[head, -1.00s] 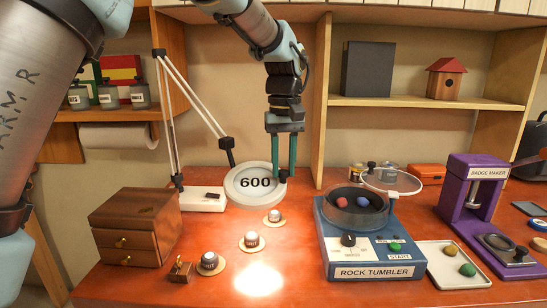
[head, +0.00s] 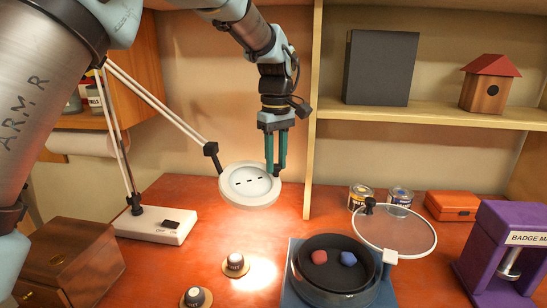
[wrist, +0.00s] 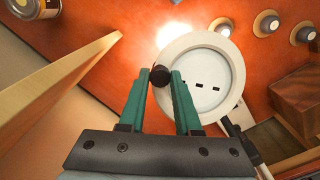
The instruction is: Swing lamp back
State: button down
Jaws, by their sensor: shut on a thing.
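The swing-arm lamp has a round white head (head: 250,185) with a few short dark dashes on its pale disc. Its jointed white arm (head: 160,105) rises from a white base (head: 155,224) on the bench. My gripper (head: 275,172) points down at the right edge of the head. In the wrist view, its green fingers (wrist: 160,78) are shut on a small dark knob (wrist: 159,77) beside the head's white rim (wrist: 165,60). The lamp casts a bright spot on the bench, right of a dark-topped knob on a tan disc (head: 235,264).
A rock tumbler (head: 333,270) with a raised round lid (head: 394,231) stands right of the lamp. A wooden shelf upright (head: 313,110) rises close to my gripper's right. A drawer box (head: 65,262) stands front left. Paint cans (head: 361,197) and an orange box (head: 452,206) are at the back right.

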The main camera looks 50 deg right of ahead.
jog(key=shift+w+d+r, duration=0.2)
jog(key=shift+w+d, duration=0.05)
jog(key=shift+w, duration=0.05)
jog(key=c, duration=0.8)
grip_release()
jog(key=shift+w+f, duration=0.1)
jog(key=shift+o, duration=0.9)
notch_tip(320, 180, up, 7)
jog(key=shift+r+b, duration=0.2)
jog(key=shift+b, duration=0.85)
jog(key=shift+s, duration=0.2)
